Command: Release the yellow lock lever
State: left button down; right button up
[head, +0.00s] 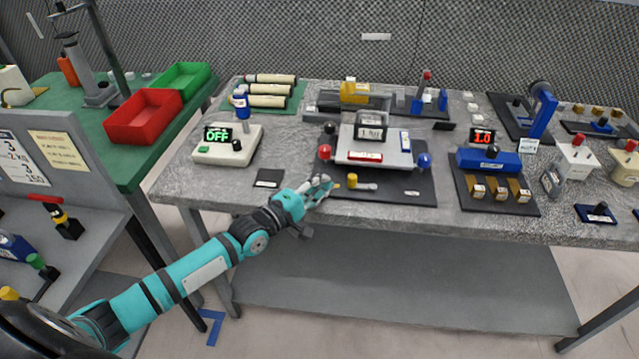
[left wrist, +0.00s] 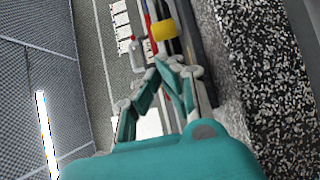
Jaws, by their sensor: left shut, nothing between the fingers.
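The lock lever with its yellow knob (head: 352,181) lies near the front edge of a black base plate (head: 400,187), with a grey arm reaching right from the knob. In the left wrist view a yellow piece (left wrist: 165,30), seemingly the same knob, shows just beyond the fingertips. My left gripper (head: 325,183) is just left of the knob, low over the front of the bench. It is shut and empty, its fingertips together in the left wrist view (left wrist: 172,64). I see a small gap to the knob; contact is not visible. My right gripper is not in view.
A red ball knob (head: 324,152) stands behind my gripper and a blue ball knob (head: 424,161) at the plate's right. A grey fixture (head: 376,143) sits behind the lever. A box reading OFF (head: 226,147) is at left. The bench front edge (head: 300,212) is close below.

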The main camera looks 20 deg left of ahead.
pick_arm(q)
jog(key=x, duration=0.6)
jog(key=shift+w+d, duration=0.1)
jog(key=shift+w, duration=0.3)
